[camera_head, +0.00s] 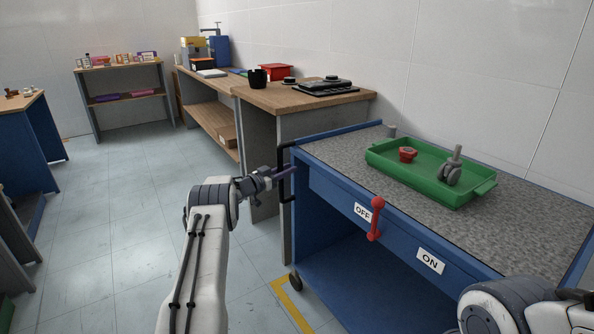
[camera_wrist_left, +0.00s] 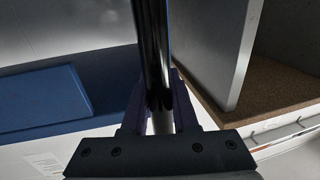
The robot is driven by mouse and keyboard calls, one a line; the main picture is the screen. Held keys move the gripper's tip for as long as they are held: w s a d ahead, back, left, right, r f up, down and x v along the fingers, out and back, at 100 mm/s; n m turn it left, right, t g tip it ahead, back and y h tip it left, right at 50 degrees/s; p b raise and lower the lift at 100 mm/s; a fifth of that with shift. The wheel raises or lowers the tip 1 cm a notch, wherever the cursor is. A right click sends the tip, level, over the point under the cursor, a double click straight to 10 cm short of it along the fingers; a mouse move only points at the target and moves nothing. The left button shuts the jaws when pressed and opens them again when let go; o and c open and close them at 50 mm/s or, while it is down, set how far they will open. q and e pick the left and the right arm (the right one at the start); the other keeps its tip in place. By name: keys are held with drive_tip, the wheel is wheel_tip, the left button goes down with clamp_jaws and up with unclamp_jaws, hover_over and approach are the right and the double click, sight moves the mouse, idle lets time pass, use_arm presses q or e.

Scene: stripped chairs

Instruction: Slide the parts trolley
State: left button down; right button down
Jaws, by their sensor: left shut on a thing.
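The parts trolley is a blue cart (camera_head: 330,240) with a grey speckled top, at the right of the head view. A black upright handle (camera_head: 284,190) stands at its left end. My left gripper (camera_head: 284,173) is shut on this handle. In the left wrist view the handle (camera_wrist_left: 152,45) runs as a dark shiny bar between the fingers (camera_wrist_left: 160,112). A caster (camera_head: 295,281) shows under the near left corner. My right arm enters at the lower right; its gripper is out of the picture.
A green tray (camera_head: 420,183) with a red part and a grey part lies on the trolley top. A red lever (camera_head: 376,218) sits between OFF and ON labels. A wooden-topped bench (camera_head: 275,97) stands close beyond the handle. Yellow floor tape (camera_head: 291,304) lies below; floor at left is clear.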

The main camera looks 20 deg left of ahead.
use_arm(q)
drive_tip(key=shift+w+r, duration=0.2)
drive_tip(key=shift+w, duration=0.1)
use_arm(e)
drive_tip(key=shift+w, duration=0.3)
use_arm(q)
drive_tip(key=c, duration=0.7)
unclamp_jaws()
drive_tip(key=shift+a+f, duration=0.1)
drive_tip(key=shift+a, duration=0.05)
drive_tip(key=p+v, duration=0.2)
drive_tip(key=v, duration=0.8)
drive_tip(key=shift+s+a+p, duration=0.15)
drive_tip(key=shift+s+p, duration=0.1)
drive_tip(key=shift+p, duration=0.1)
use_arm(e)
wheel_tip(320, 180, up, 3)
drive_tip(key=shift+f, duration=0.15)
use_arm(q)
drive_tip(key=shift+s, duration=0.1)
